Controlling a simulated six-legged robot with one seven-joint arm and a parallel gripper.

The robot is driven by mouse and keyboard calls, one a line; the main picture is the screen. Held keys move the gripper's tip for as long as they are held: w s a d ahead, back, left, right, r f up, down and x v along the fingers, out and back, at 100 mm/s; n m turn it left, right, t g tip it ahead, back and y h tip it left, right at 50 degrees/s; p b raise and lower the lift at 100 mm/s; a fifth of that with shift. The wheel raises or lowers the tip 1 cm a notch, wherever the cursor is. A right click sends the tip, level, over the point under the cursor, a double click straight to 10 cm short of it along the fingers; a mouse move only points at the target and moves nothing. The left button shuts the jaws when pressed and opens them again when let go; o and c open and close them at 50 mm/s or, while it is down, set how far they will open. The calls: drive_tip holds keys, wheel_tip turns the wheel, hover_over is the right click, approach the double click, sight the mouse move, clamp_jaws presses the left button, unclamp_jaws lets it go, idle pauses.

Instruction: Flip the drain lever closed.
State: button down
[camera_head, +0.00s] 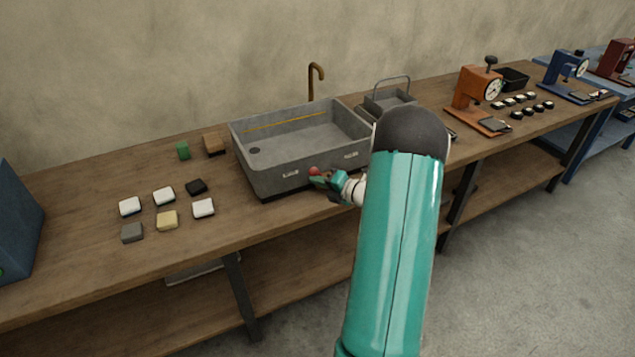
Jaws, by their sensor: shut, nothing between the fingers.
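A grey rectangular sink (275,178) sits on the wooden bench, with a dark drain hole in its floor at the left. A small red knob (314,171), which looks like the end of the drain lever, shows at the sink's front face, between two small pale labels. The rest of the lever is hidden or too small to make out, so its position cannot be told. My gripper (318,181) is shut and empty in front of the sink, right at the red knob. I cannot tell whether it touches the knob.
My teal arm hides the bench right of the sink. A brown tap (313,80) stands behind the sink. Several small blocks (167,220) lie left of it.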

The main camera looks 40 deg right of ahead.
drive_tip(key=shift+d+r, duration=0.15)
drive_tip(key=shift+d, duration=0.05)
drive_tip(key=s+d+r+m+t+y, duration=0.1)
drive_tip(key=s+d+m+t, duration=0.1)
drive_tip(key=d+m+t, duration=0.2)
drive_tip(key=shift+s+d+m, duration=0.2)
drive_tip(key=shift+d+m, duration=1.65)
drive_tip(key=shift+m, duration=0.05)
drive_tip(key=shift+d, duration=0.1)
drive_tip(key=shift+r, duration=0.15)
